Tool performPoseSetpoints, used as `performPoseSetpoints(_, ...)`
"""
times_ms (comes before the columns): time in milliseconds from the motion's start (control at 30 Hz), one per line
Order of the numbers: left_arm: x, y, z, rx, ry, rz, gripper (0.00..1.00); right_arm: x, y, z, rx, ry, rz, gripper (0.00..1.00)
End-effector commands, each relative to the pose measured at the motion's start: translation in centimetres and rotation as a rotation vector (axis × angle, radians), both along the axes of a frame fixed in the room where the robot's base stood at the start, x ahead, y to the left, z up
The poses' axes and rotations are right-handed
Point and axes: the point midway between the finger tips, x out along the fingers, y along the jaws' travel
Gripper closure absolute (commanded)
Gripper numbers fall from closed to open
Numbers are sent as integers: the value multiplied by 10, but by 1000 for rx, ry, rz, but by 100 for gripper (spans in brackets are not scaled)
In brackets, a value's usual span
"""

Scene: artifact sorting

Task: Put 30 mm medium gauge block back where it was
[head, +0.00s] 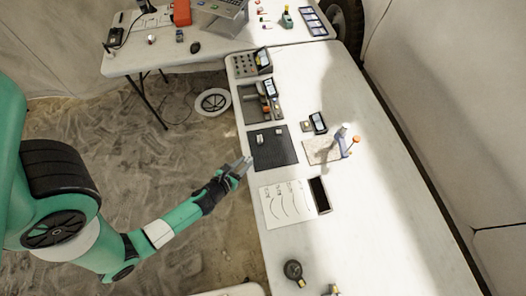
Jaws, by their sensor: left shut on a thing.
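My left gripper (244,165) is over the near-left edge of the table, beside the lower left corner of a dark mat (272,156). It is shut on a small pale metallic piece, which looks like a gauge block; its size marking is too small to read. Two small light blocks stand on the mat, one at the left (260,139) and one at the upper right (278,131). I cannot tell their sizes. My right gripper is not in view.
A board with an orange-knobbed stand (324,152) is to the right. A marked white sheet (276,206) and a black box (320,194) lie nearer. The table's right side is clear.

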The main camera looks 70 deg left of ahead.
Motion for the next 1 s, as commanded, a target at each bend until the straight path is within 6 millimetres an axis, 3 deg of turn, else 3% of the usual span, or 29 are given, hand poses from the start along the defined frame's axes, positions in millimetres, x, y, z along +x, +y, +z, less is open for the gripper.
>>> performPoseSetpoints(133, 43, 16, -26, 1, -4, 0, 100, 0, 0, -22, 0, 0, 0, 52)
performPoseSetpoints(200, 53, 20, -48, 1, 1, 0, 100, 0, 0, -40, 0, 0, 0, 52)
performPoseSetpoints(300, 66, 26, -63, 1, 0, 0, 100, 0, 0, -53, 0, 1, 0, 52)
performPoseSetpoints(567, 75, 29, -69, 1, 1, 0, 100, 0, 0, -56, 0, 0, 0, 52)
performPoseSetpoints(833, 82, 31, -111, 0, 1, -1, 100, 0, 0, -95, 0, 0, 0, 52)
performPoseSetpoints(1000, 82, 31, -107, 0, 0, -1, 100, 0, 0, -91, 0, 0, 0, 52)
